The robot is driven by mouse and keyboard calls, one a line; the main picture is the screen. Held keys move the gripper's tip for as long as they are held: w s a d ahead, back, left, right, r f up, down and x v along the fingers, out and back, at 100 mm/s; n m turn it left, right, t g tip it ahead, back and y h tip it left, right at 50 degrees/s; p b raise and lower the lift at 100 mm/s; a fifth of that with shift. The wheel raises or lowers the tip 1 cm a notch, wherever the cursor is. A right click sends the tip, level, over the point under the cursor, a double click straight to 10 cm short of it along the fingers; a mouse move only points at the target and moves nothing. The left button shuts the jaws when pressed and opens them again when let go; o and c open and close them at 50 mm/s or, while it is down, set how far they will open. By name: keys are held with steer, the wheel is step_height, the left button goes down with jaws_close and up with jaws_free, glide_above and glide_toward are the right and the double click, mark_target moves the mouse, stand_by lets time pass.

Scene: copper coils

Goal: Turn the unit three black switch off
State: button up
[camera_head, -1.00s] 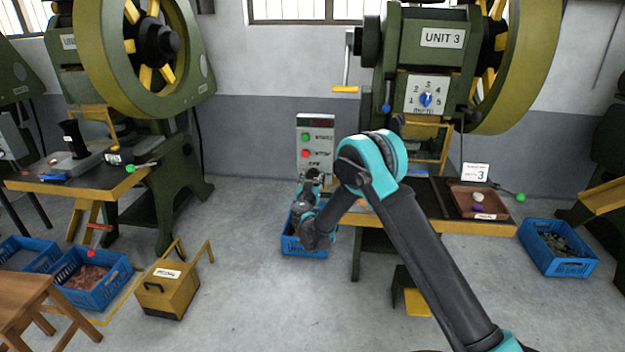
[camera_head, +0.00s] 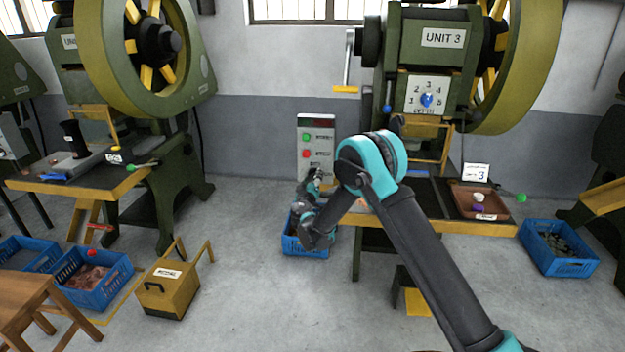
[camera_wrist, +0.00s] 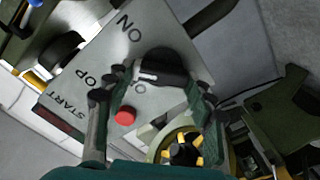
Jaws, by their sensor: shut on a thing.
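The unit three control panel (camera_head: 317,135) stands beside the UNIT 3 press, with a green button above a red one. In the wrist view the black switch (camera_wrist: 165,66) sits on the panel between the ON lettering and partly covered OFF lettering. A small white mark shows on the knob's lower left end. My gripper (camera_wrist: 160,88) is shut on the black switch, one finger on each side. In the head view my gripper (camera_head: 316,184) is at the panel's lower part and hides the switch. The red stop button (camera_wrist: 125,116) lies close to the left finger.
A blue crate (camera_head: 304,248) stands on the floor below my gripper. The press (camera_head: 433,65) and its table with a brown tray (camera_head: 462,203) are to the right. A yellow box (camera_head: 167,290) stands at left. Open floor lies in between.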

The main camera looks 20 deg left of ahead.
steer(key=n, duration=0.5)
steer(key=shift+a+f+n, duration=0.1)
steer(key=shift+n, duration=0.2)
steer(key=shift+s+n, duration=0.1)
steer(key=shift+n, duration=2)
steer(key=o, duration=1.2)
steer(key=shift+c, duration=0.2)
steer(key=v, duration=1.2)
